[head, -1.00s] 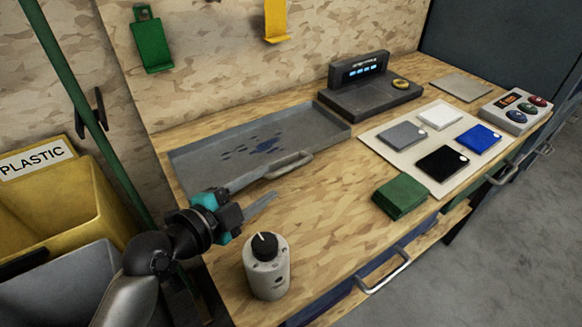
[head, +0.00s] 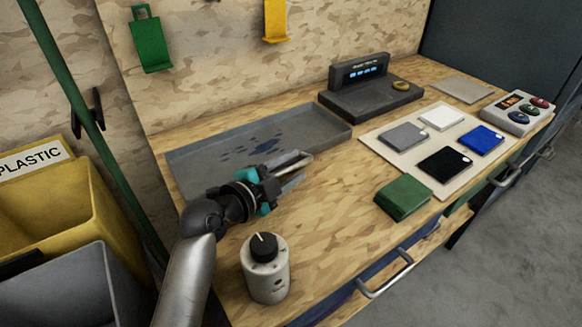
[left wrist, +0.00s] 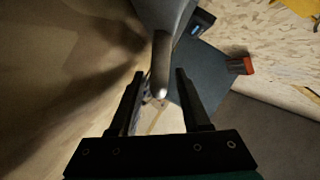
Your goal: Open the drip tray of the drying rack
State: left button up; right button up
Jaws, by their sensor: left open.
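The drip tray (head: 312,124) is a shallow grey metal tray with dark bluish stains, lying on the wooden bench. Its handle is at the front right side and is mostly covered by my gripper in the head view. My left gripper (head: 294,168) is open at this handle. In the left wrist view the grey handle (left wrist: 161,65) shows between the two spread fingers of the left gripper (left wrist: 160,76); I cannot tell whether either finger touches it. My right gripper is in neither view.
A white canister with a black knob (head: 266,270) stands near my left arm. A green block (head: 402,200) and a board with coloured samples (head: 378,146) lie to the right. A dark scale (head: 370,98) stands behind. Yellow and grey bins are at left.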

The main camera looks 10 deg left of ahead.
pick_arm(q)
grip_shut()
dwell(1.3)
